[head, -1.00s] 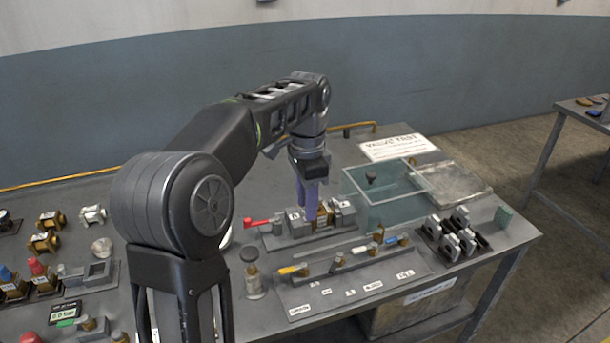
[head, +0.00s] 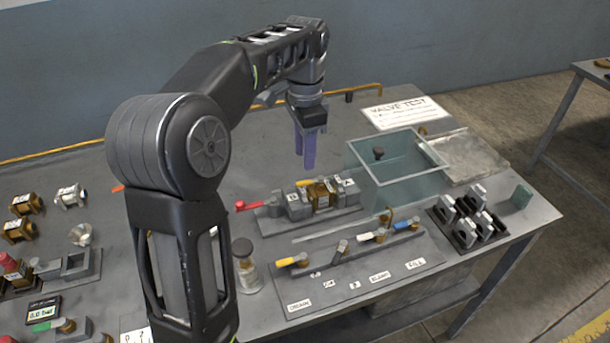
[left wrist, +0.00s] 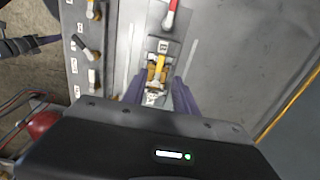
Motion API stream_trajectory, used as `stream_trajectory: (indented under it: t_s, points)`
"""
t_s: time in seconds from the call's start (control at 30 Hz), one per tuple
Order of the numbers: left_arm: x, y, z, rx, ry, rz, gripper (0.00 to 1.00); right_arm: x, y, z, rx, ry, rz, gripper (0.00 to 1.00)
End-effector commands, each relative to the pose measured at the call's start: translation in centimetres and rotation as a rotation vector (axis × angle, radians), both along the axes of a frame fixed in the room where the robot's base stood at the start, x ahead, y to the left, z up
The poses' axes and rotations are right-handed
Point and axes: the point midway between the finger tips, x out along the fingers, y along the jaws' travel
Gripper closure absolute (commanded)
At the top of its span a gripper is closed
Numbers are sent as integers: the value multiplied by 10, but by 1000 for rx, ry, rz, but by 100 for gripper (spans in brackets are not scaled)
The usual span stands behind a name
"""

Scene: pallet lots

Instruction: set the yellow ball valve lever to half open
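A brass valve (head: 321,195) sits clamped between grey blocks in a fixture on the bench. Its yellow lever (head: 305,183) shows at the back left of the body. In the left wrist view the yellow lever (left wrist: 157,68) lies roughly along the line of the fixture, slightly slanted; its exact angle is hard to tell. My left gripper (head: 305,160) has its purple fingers pointing down, above and behind the valve, apart from it. In the left wrist view the left gripper (left wrist: 158,92) is open, with nothing visibly held between its fingers. My right gripper is not in view.
A red handle (head: 248,205) is at the fixture's left end. In front is a labelled panel (head: 345,283) with several levers, one yellow. A glass box (head: 408,185) and a valve rack (head: 462,222) stand right. The bench behind the fixture is clear.

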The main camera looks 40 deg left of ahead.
Motion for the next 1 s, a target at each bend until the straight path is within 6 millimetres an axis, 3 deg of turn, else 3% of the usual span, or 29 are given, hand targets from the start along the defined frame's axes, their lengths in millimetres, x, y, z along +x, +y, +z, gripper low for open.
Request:
stream_trajectory:
  t_s: [0.1, 0.43, 0.77, 1.0]
  points:
    - [0, 0, -22, 0, 1, 0, 66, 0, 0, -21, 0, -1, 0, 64]
    - [0, 0, -62, -1, 2, -1, 66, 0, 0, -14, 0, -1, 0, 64]
    - [0, 0, -67, -1, -1, 0, 66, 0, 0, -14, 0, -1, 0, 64]
    - [0, 0, -67, -1, -1, 0, 84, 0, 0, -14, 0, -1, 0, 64]
